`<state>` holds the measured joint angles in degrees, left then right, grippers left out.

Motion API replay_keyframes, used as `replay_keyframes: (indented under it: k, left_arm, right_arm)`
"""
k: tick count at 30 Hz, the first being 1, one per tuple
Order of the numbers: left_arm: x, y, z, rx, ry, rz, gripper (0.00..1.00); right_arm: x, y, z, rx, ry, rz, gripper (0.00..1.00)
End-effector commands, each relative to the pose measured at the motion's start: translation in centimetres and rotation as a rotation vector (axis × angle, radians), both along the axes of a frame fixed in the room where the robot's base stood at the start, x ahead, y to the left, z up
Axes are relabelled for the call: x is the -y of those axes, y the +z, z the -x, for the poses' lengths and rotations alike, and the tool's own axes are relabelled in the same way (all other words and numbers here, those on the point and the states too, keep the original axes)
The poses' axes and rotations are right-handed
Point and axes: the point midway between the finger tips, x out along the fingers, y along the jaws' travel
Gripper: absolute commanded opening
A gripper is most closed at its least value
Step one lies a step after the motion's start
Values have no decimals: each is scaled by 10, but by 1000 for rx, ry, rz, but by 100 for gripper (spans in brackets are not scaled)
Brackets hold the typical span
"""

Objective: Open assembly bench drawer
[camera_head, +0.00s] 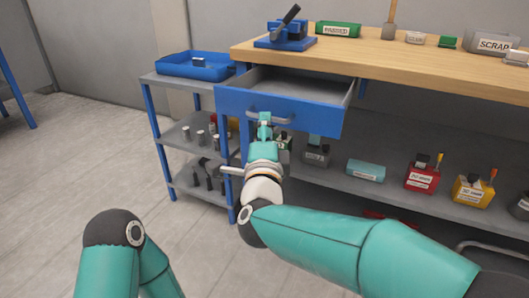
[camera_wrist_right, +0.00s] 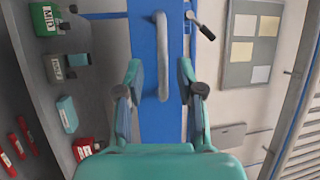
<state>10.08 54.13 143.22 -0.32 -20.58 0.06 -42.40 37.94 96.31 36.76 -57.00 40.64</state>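The assembly bench drawer (camera_head: 285,106) has a blue front and a grey inside, and it stands pulled out from under the wooden bench top (camera_head: 375,54). Its inside looks empty. The grey bar handle (camera_head: 284,119) is on the drawer front. My right gripper (camera_head: 264,119) is at the handle's left part in the head view. In the right wrist view, the handle (camera_wrist_right: 163,55) runs lengthwise between the fingers of my right gripper (camera_wrist_right: 161,80), with a visible gap on each side. The gripper is open. Only part of my left arm shows at the bottom left; its gripper is out of view.
A blue tray (camera_head: 195,66) tops the grey shelf cart (camera_head: 173,134) left of the bench. A blue vise (camera_head: 287,35) stands on the bench top. Red (camera_head: 421,177) and yellow (camera_head: 472,191) containers sit on the lower shelf. The floor at left is clear.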

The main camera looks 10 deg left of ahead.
Motion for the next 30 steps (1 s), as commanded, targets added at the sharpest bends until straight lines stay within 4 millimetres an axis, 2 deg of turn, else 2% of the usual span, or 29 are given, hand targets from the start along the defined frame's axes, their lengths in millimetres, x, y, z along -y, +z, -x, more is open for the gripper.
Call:
replay_keyframes:
  k: [6, 13, 26, 30]
  left_arm:
    - [0, 0, 0, 0, 0, 0, 40]
    - [0, 0, 0, 0, 0, 0, 40]
    - [0, -1, 0, 0, 0, 0, 40]
    - [0, 0, 0, 0, 0, 0, 40]
  right_arm:
    - [7, -8, 43, -2, 2, 3, 37]
    - [12, -14, 73, -2, 1, 0, 37]
    - [14, -15, 78, -3, -2, 0, 37]
    - [29, -21, 67, -16, -34, 2, 37]
